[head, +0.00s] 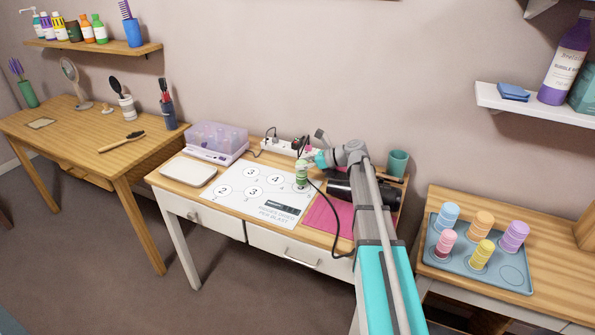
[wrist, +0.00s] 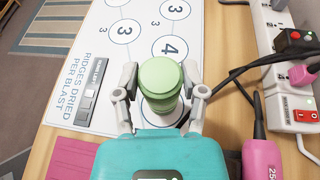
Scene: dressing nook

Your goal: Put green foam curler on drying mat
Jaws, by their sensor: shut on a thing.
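The green foam curler (head: 302,179) is upright between the fingers of my gripper (head: 303,164), which is shut on it. In the wrist view the curler (wrist: 160,82) shows its round top, with one finger of my gripper (wrist: 160,92) on each side. The white drying mat (head: 231,194) lies on the middle desk, printed with numbered circles and "ridges dried per blast". The curler is over the mat's right part, by the circle marked 4 (wrist: 170,47). Its base is partly hidden, so I cannot tell whether it touches the mat.
A pink mat (head: 328,216) and a dark cylinder (head: 340,190) lie right of the drying mat. A power strip (head: 280,146) and cables run behind. A lilac clear-lidded box (head: 217,138) stands back left. A blue-grey tray (head: 437,256) with several coloured curlers is at right.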

